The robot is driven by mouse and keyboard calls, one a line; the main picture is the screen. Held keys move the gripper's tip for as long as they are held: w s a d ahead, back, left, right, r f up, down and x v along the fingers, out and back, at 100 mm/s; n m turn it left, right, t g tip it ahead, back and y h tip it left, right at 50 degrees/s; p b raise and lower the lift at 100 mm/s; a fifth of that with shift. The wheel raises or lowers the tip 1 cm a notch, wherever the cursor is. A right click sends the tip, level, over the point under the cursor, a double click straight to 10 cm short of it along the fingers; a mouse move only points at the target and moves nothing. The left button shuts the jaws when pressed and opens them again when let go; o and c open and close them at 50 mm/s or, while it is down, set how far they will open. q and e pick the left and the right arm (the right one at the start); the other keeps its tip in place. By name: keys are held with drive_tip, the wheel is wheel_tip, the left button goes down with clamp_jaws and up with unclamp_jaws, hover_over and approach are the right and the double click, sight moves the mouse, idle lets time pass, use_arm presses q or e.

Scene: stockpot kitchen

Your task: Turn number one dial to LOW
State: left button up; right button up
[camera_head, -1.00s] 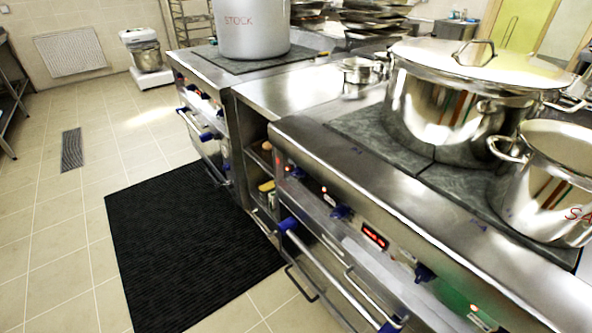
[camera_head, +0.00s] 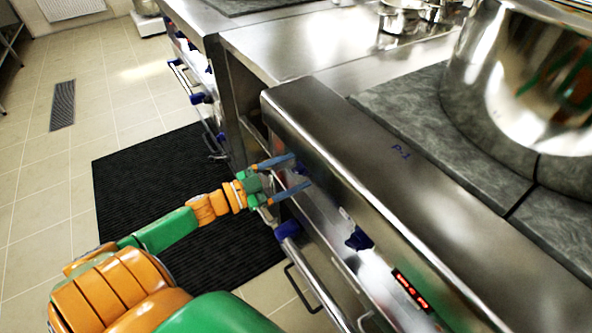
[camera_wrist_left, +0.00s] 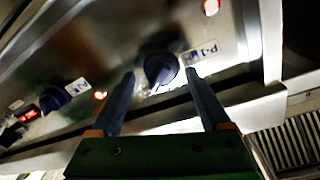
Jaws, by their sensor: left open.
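A dark blue dial (camera_wrist_left: 160,68) sits on the steel front panel of the stove, beside a white label (camera_wrist_left: 201,52) that seems to read P-1. In the head view the dial (camera_head: 301,170) shows small and partly covered at my left fingertips. My left gripper (camera_head: 299,172) is open and reaches the panel, one finger on each side of the dial. In the left wrist view the dial lies between and just beyond the fingertips of the gripper (camera_wrist_left: 159,74). I cannot tell whether they touch it. The dial's pointer direction is unclear. My right gripper is out of view.
A second blue dial (camera_head: 359,239) and a red-lit display (camera_head: 410,290) sit further along the panel. An oven handle bar (camera_head: 322,285) runs below. A large steel pot (camera_head: 530,85) stands on the stove top. A black mat (camera_head: 180,225) lies on the floor.

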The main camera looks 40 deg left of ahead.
use_arm(q)
drive_tip(key=shift+w+d+f, duration=0.1)
drive_tip(key=shift+w, duration=0.35)
drive_tip(key=shift+s, duration=0.1)
drive_tip(key=shift+c, duration=0.8)
clamp_jaws()
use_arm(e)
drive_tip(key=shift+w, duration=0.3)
use_arm(q)
drive_tip(key=shift+m, duration=0.3)
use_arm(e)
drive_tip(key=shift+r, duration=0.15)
use_arm(q)
drive_tip(key=shift+m+p, duration=0.6)
drive_tip(key=shift+m, duration=0.3)
drive_tip(key=m, duration=0.1)
drive_tip(key=m+p, duration=0.1)
drive_tip(key=shift+r+m, duration=0.2)
drive_tip(key=shift+m, duration=0.1)
drive_tip(key=m+p, duration=0.1)
drive_tip(key=m, duration=0.4)
drive_tip(key=shift+y, duration=0.4)
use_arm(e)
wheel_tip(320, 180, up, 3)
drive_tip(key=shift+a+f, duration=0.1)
use_arm(q)
drive_tip(key=shift+m, duration=0.3)
